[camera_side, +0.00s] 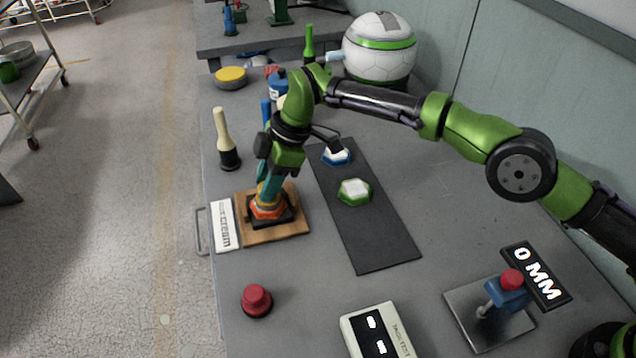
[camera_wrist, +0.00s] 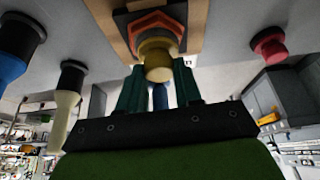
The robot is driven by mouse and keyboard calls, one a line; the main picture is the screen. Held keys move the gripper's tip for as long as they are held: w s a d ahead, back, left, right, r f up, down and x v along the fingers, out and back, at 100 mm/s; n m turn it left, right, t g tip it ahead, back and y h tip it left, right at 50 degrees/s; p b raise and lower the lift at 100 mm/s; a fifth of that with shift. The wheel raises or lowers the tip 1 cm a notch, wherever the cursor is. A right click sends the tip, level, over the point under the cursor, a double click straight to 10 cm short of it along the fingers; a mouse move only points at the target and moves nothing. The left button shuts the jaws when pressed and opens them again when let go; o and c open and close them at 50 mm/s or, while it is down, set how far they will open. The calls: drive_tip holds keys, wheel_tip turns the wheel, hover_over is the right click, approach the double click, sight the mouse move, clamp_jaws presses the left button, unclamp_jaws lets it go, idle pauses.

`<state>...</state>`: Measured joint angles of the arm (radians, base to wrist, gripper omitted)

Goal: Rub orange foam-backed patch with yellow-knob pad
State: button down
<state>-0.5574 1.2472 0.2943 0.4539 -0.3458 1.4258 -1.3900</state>
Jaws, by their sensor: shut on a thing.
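The orange patch (camera_side: 269,211) is hexagonal and lies on a dark square base on a wooden board (camera_side: 291,227) near the table's left edge. It also shows at the top of the wrist view (camera_wrist: 157,22). My gripper (camera_side: 267,193) points down right over the patch. In the wrist view my gripper (camera_wrist: 159,88) is shut on the yellow-knob pad (camera_wrist: 158,62), with a finger on each side. The knob stands over the orange patch. The pad's underside is hidden, so I cannot tell whether it touches.
A dark mat (camera_side: 374,245) right of the board bears a green hexagonal patch (camera_side: 354,192) and a blue one (camera_side: 336,156). A cream-handled tool (camera_side: 225,135) stands behind the board, a red knob (camera_side: 256,299) in front. A tester box (camera_side: 376,333) and "0 MM" gauge (camera_side: 536,275) sit front right.

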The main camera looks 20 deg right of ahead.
drive_tip(key=shift+s+d, duration=2)
drive_tip(key=shift+s, duration=0.05)
drive_tip(key=shift+r, duration=2.95)
drive_tip(key=shift+r, duration=0.15)
wheel_tip(320, 180, up, 3)
drive_tip(key=shift+f, duration=0.15)
